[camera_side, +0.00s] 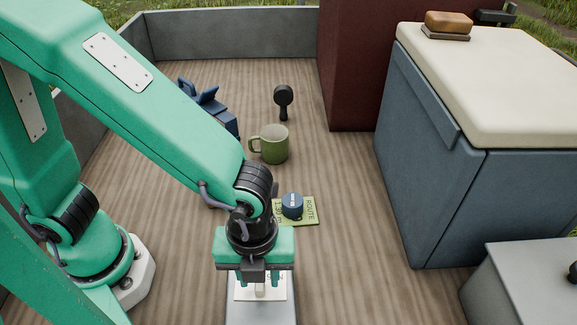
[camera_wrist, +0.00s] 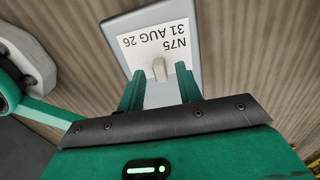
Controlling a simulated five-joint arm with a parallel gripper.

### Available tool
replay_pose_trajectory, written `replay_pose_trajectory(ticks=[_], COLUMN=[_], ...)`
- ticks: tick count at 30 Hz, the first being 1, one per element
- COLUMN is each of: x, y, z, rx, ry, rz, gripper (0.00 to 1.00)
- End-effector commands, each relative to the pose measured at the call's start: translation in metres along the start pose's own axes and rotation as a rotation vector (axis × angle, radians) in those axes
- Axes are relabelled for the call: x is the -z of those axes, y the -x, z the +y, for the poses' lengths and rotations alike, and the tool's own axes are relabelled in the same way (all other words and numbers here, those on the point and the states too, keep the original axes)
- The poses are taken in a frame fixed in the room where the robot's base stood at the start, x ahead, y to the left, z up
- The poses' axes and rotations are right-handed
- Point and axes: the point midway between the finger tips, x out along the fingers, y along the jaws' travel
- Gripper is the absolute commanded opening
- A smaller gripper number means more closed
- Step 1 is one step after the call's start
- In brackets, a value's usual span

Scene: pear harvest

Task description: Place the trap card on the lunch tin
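The trap card (camera_side: 247,291) is a white card printed "N75 31 AUG 26" with a pale upright tab; it also shows in the wrist view (camera_wrist: 135,50). It appears to lie flat on the top of a grey box that looks like the lunch tin (camera_side: 261,314), also in the wrist view (camera_wrist: 113,26). My gripper (camera_side: 258,283) is above the card, its green fingers apart on either side of the tab. In the wrist view my gripper (camera_wrist: 159,72) shows gaps between the fingers and the tab. The gripper partly hides the card and the tin.
A blue round object (camera_side: 292,206) sits on a green route card (camera_side: 309,217) just behind. A green mug (camera_side: 275,145), a black-handled tool (camera_side: 283,97) and a blue tool (camera_side: 212,106) stand farther back. A large cooler (camera_side: 425,165) and a grey box (camera_side: 510,275) are at right.

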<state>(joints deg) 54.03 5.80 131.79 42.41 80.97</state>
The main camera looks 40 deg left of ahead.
Motion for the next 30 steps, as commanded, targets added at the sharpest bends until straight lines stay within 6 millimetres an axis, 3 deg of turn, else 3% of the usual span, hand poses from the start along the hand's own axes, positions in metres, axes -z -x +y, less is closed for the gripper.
replay_pose_trajectory(ticks=[19, 30], x=[0.0, 0.0], y=[0.093, 0.114], z=[0.0, 0.0], rx=[0.004, 0.0], ry=[0.0, 0.0], rz=[0.001, 0.0], gripper=[0.35, 0.35])
